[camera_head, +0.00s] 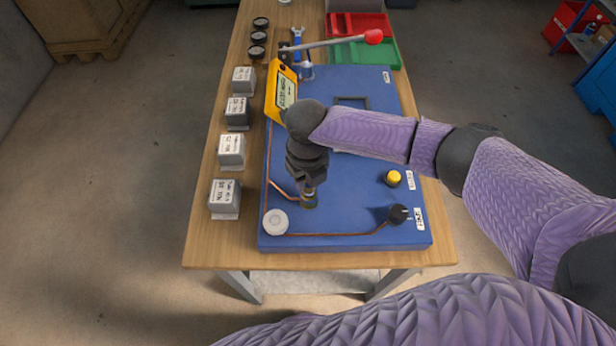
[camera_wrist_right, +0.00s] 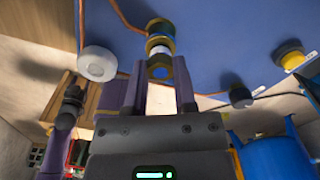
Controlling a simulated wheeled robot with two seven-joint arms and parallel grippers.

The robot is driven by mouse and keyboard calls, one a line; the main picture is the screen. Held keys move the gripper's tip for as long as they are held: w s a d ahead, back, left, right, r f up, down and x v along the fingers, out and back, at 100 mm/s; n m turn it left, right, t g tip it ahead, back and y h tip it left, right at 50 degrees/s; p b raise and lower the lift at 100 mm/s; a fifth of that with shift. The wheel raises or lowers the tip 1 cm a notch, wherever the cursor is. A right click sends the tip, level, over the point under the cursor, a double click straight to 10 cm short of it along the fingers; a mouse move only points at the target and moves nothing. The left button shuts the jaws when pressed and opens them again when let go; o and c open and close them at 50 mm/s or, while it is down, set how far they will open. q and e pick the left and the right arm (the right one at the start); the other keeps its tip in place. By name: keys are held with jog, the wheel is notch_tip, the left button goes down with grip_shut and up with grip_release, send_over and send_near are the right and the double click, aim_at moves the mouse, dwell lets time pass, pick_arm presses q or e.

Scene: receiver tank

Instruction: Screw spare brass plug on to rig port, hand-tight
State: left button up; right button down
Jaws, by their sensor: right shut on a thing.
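My right gripper (camera_head: 308,186) points down at the front part of the blue rig panel (camera_head: 340,185). It is shut on the spare brass plug (camera_head: 309,203). In the right wrist view the plug (camera_wrist_right: 160,68) shows between the fingers of the right gripper (camera_wrist_right: 158,92). The plug is lined up with a brass and dark fitting, the rig port (camera_wrist_right: 160,30), on the blue panel. They look touching or nearly so; I cannot tell whether the threads engage. In the head view the gripper hides most of the port.
A white round knob (camera_head: 275,222) sits left of the plug, with a black knob (camera_head: 398,214) and a yellow button (camera_head: 393,178) to the right. Copper tubing (camera_head: 340,234) runs along the front. A yellow meter (camera_head: 284,91) and a red-tipped lever (camera_head: 372,37) stand farther back. Grey blocks (camera_head: 231,150) line the left.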

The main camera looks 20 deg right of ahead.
jog(key=shift+r, duration=0.1)
pick_arm(q)
jog(key=shift+a+r, duration=0.1)
jog(key=shift+a, duration=0.3)
jog(key=shift+d+f, duration=0.15)
jog(key=shift+f, duration=0.1)
pick_arm(e)
jog(key=shift+f, duration=0.45)
pick_arm(q)
jog(key=shift+d, duration=0.2)
